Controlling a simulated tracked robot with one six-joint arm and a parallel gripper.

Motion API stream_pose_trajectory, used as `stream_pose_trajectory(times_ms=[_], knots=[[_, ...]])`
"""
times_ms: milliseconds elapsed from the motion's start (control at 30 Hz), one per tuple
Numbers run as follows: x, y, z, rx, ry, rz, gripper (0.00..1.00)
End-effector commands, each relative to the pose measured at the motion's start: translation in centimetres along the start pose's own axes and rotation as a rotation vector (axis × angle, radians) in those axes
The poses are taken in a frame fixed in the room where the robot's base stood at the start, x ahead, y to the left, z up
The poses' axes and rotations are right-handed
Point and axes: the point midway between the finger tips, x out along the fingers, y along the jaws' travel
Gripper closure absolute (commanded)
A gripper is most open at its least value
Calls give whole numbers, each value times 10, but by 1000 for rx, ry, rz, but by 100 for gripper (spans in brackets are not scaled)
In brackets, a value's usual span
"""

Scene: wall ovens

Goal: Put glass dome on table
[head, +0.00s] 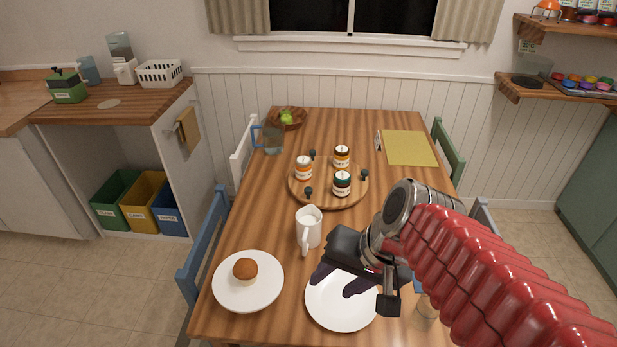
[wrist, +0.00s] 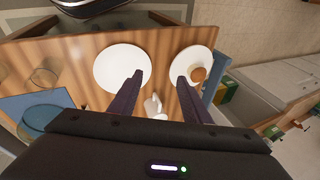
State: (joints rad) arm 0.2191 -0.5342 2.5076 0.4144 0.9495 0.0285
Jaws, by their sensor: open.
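My gripper (head: 334,283) is open above the near part of the wooden table (head: 257,228), with its dark fingers over the edge of an empty white plate (head: 340,312). Nothing shows between the fingers in the wrist view (wrist: 160,77). I cannot make out a glass dome for certain. A clear glass piece (wrist: 45,76) stands near the table edge in the wrist view, and part of it shows beside my arm in the head view (head: 427,306). A brown muffin (head: 246,268) sits uncovered on another white plate (head: 248,296) at the left.
A white pitcher (head: 308,230) stands just beyond my gripper. A round wooden board (head: 325,188) holds several jars. A glass jug (head: 272,140), a bowl with a green apple (head: 287,118) and a yellow mat (head: 410,148) are farther back. Chairs, including a blue one (head: 205,240), line the sides.

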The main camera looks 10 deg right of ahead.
Motion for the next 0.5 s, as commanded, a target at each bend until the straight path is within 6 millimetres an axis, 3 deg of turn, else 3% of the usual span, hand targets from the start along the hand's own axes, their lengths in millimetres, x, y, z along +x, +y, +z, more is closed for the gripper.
stream_pose_trajectory(times_ms=[233,500], knots=[[-40,0,-3,-391,162,163,56],[-57,1,-8,-522,231,225,56]])
